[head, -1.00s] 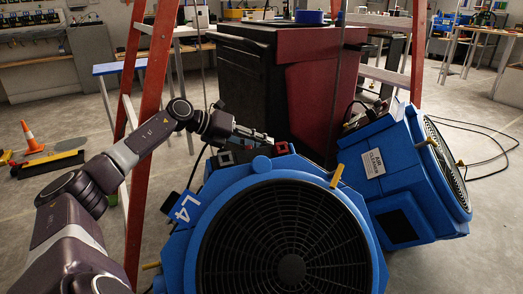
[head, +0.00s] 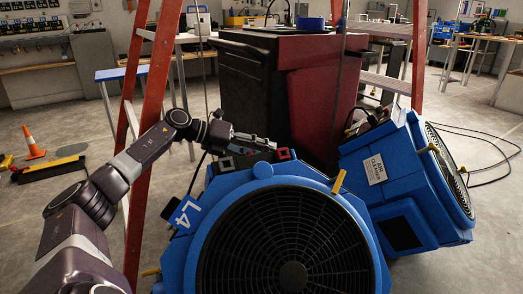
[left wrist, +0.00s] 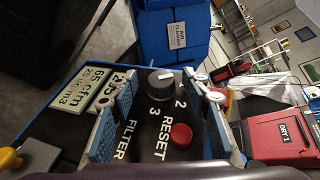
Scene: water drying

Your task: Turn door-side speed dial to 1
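The speed dial (left wrist: 162,84) is a black knob with a white pointer line on a dark panel, with 2 and 3 printed beside it in the left wrist view. It sits between the two fingertips of my left gripper (left wrist: 160,90), which is open, with a visible gap on each side. Whether the fingers reach down around the knob is hard to tell. In the head view my left gripper (head: 258,141) is over the top rear of the blue L4 machine (head: 200,250), where the dial is not visible. My right gripper is not in view.
A red RESET button (left wrist: 181,136) sits close to the dial. A second blue machine labelled AIR CLEANER (head: 400,228) leans close on the right. A red ladder (head: 150,120) and a black-and-red cabinet (head: 260,85) stand behind. Open floor lies left, near an orange cone (head: 33,143).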

